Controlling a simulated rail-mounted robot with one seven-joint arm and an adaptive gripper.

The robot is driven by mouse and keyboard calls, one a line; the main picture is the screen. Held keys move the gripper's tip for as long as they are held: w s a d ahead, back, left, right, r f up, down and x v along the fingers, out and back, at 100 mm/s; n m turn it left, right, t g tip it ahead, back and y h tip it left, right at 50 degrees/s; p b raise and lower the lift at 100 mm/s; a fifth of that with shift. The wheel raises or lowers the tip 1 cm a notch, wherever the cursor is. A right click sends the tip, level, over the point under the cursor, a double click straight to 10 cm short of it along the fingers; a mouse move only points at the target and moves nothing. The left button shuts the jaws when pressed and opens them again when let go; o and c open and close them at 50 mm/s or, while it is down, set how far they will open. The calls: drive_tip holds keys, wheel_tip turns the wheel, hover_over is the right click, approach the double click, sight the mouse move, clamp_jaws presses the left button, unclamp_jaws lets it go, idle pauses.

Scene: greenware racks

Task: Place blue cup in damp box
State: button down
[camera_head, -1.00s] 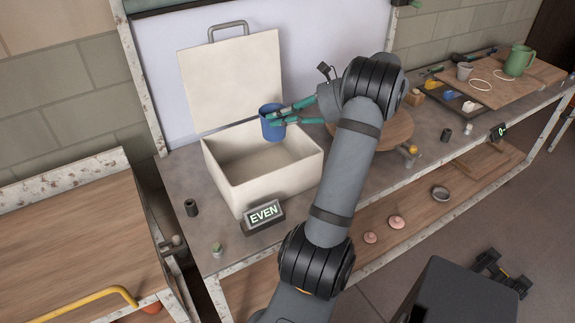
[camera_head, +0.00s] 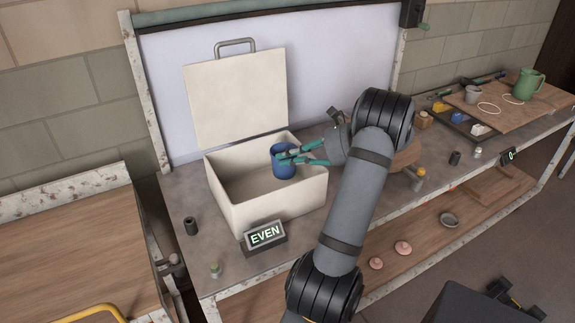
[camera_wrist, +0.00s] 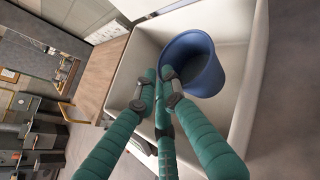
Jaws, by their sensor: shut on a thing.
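The blue cup (camera_head: 283,161) is upright inside the open cream damp box (camera_head: 278,214), toward its right side. My gripper (camera_head: 288,157) has green fingers and is shut on the cup's rim from the right. In the wrist view, the fingers (camera_wrist: 162,82) meet the near edge of the blue cup (camera_wrist: 194,66), with the box wall (camera_wrist: 257,75) beyond it. The box's lid (camera_head: 235,101) stands open at the back. I cannot tell whether the cup's base touches the box floor.
A sign reading "EVEN" (camera_head: 265,235) stands before the box. A dark cylinder (camera_head: 191,226) and a small green-topped item (camera_head: 214,271) stand on the bench to the left. A wooden board with a green jug (camera_head: 528,84) lies at the far right.

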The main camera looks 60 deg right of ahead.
wheel_tip(320, 180, down, 2)
drive_tip(key=shift+d+f, duration=0.1)
drive_tip(key=shift+f, duration=0.1)
drive_tip(key=shift+f+b, duration=0.4)
drive_tip(key=shift+f, duration=0.2)
drive_tip(key=c, duration=2.2)
unclamp_jaws()
drive_tip(key=shift+s+f, duration=0.1)
drive_tip(key=shift+f, duration=0.05)
drive_tip(key=shift+o, duration=0.2)
approach(288, 167)
drive_tip(key=shift+s+r+p, duration=0.4)
drive_tip(key=shift+s+r, duration=0.75)
drive_tip(key=shift+r, duration=0.1)
